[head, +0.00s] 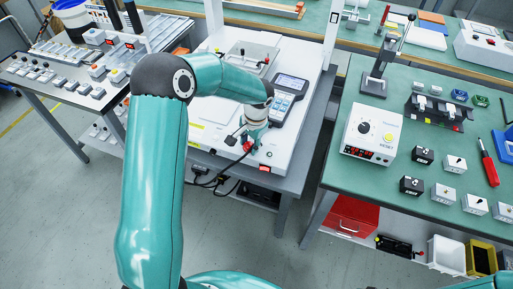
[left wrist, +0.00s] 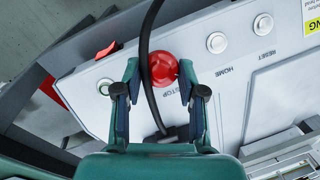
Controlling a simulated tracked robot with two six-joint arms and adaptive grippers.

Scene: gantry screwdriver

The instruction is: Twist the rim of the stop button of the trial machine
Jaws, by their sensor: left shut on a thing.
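The trial machine (head: 205,137) is a white unit on a grey table in the middle of the head view. Its white front panel (left wrist: 230,80) fills much of the left wrist view. The round red stop button (left wrist: 163,64) stands on this panel, beside the printed word STOP. My left gripper (left wrist: 159,72) has one finger on each side of the button and is shut on it. A black cable crosses in front of the button and hides part of it. In the head view my left gripper (head: 247,141) is small and partly hidden by its wrist. My right gripper is not in view.
Silver HOME (left wrist: 217,43) and RESET (left wrist: 263,23) buttons sit right of the stop button, and a red rocker switch (left wrist: 106,50) left of it. A handheld pendant (head: 288,97) lies on the machine. A green bench (head: 345,185) with boxes stands at right, across a gap.

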